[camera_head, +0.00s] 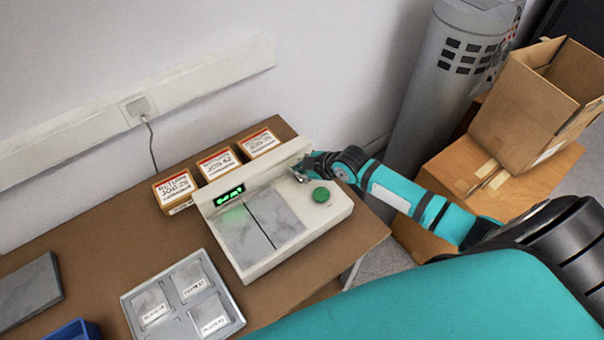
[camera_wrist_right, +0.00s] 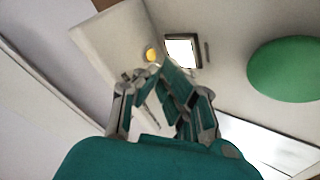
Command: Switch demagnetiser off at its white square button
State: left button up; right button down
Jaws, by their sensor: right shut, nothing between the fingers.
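The demagnetiser (camera_head: 308,222) is a cream box on the brown table, with a lit green display (camera_head: 229,195), a grey split top plate and a round green button (camera_head: 321,194). The green button also shows large at the right of the right wrist view (camera_wrist_right: 285,69). The white square button (camera_wrist_right: 182,52) sits in a dark frame on the panel, next to a small amber light (camera_wrist_right: 151,54). In the head view my right gripper hides it. My right gripper (camera_head: 300,172) is shut and empty over the panel. Its fingertips (camera_wrist_right: 158,75) appear just below the white button; contact cannot be told. My left gripper is out of view.
Three labelled boxes (camera_head: 219,163) stand behind the demagnetiser. A pale tray (camera_head: 178,322) with labelled blocks lies in front of it. A grey slab (camera_head: 28,291) and a blue bin (camera_head: 73,331) are at the left. Cardboard boxes and a grey cylinder (camera_head: 433,95) stand beyond the table.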

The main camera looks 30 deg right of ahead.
jog(key=shift+f, duration=0.25)
jog(key=shift+f+b, duration=0.3)
jog(key=shift+f, duration=0.15)
dwell(0.5)
dwell(0.4)
jog(key=shift+r+p, duration=0.8)
jog(key=shift+r, duration=0.05)
notch_tip(320, 180, up, 5)
jog(key=p, duration=0.5)
jog(key=shift+s+f, duration=0.1)
dwell(0.4)
